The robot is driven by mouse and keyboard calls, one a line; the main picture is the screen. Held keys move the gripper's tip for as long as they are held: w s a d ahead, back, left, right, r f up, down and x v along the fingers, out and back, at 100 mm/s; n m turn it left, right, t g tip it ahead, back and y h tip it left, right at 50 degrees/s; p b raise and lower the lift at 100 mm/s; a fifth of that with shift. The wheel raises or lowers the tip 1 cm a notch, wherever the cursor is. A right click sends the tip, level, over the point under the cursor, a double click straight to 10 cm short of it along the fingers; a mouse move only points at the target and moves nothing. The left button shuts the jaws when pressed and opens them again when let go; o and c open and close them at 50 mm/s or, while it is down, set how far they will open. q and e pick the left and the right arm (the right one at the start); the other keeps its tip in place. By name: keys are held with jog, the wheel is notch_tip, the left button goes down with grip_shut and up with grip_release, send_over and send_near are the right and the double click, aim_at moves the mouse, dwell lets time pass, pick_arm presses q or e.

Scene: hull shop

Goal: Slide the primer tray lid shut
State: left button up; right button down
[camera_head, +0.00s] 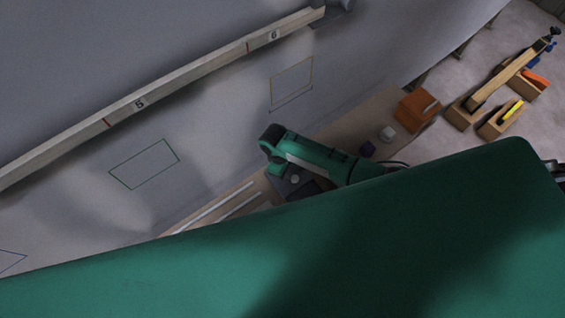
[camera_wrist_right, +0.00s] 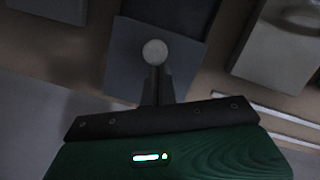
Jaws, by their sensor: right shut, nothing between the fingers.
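The primer tray lid (camera_wrist_right: 122,62) is a flat grey plate with a round pale knob (camera_wrist_right: 155,52), in the upper middle of the right wrist view. A darker patch (camera_wrist_right: 175,12) of the tray shows past its far edge; it looks like the uncovered part. My right gripper (camera_wrist_right: 159,78) has its fingers together, with nothing held, and the tips appear close to the knob. I cannot tell whether they touch it. In the head view the knob (camera_head: 295,180) shows beside my green right arm, and the fingers are hard to make out. My left gripper is not in view.
The tray is on a narrow brown bench (camera_head: 345,125) along the grey hull wall. Pale strips (camera_head: 215,207) lie left. A large green surface hides the foreground.

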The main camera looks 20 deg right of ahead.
jog(key=s+d+p, duration=0.1)
jog(key=s+p, duration=0.1)
jog(key=s+d+p, duration=0.1)
jog(key=s, duration=0.2)
jog(key=s+d+p, duration=0.1)
jog(key=s+p, duration=0.1)
jog(key=s, duration=0.1)
jog(key=shift+s+r+p, duration=0.15)
jog(key=shift+r+p, duration=0.1)
jog(key=shift+p, duration=0.05)
jog(key=shift+s+d+f, duration=0.15)
jog(key=shift+s+d, duration=0.1)
jog(key=shift+s, duration=0.25)
jog(key=shift+f, duration=0.1)
jog(key=shift+s, duration=0.1)
jog(key=shift+p, duration=0.3)
